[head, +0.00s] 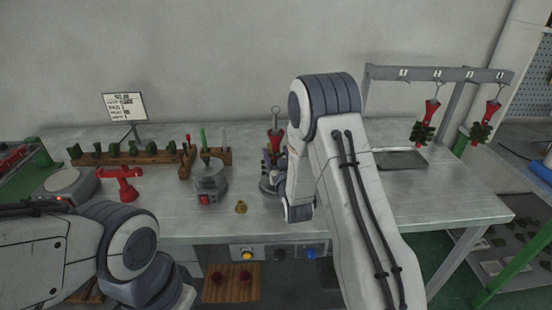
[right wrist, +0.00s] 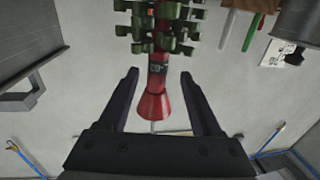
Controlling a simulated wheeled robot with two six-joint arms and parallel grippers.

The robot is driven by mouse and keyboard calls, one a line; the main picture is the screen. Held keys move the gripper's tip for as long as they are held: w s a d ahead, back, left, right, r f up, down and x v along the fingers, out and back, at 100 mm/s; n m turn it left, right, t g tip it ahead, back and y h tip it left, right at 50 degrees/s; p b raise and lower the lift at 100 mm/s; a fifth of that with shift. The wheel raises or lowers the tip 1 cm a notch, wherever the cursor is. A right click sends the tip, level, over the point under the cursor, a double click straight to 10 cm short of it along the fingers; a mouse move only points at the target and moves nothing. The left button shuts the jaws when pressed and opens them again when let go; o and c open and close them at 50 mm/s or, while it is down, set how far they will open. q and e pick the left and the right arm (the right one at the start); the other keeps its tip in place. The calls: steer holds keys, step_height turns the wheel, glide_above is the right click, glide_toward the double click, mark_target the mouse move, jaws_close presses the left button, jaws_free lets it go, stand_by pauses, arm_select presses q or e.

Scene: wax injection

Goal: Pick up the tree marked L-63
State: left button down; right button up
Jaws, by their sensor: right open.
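A red tree (head: 276,133) with a wire hook on top stands on the bench, at a small dark stand left of my right forearm. In the right wrist view the red tree (right wrist: 158,79) shows green pieces along its stem, a flared red end and a small dark tag too small to read. My right gripper (right wrist: 160,76) is open, with one finger on each side of the red stem and a gap on both sides. My forearm hides part of this spot in the head view. My left arm is at lower left; its gripper is not visible.
A wooden rack (head: 130,157) with green pieces, a grey pot (head: 210,182) and a red part (head: 122,183) stand at left.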

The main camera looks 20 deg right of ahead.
steer(key=w+p, duration=0.1)
steer(key=w, duration=0.1)
steer(key=w+d+p, duration=0.1)
steer(key=w, duration=0.1)
steer(key=shift+w+r, duration=0.1)
steer(key=shift+w, duration=0.75)
jaws_close()
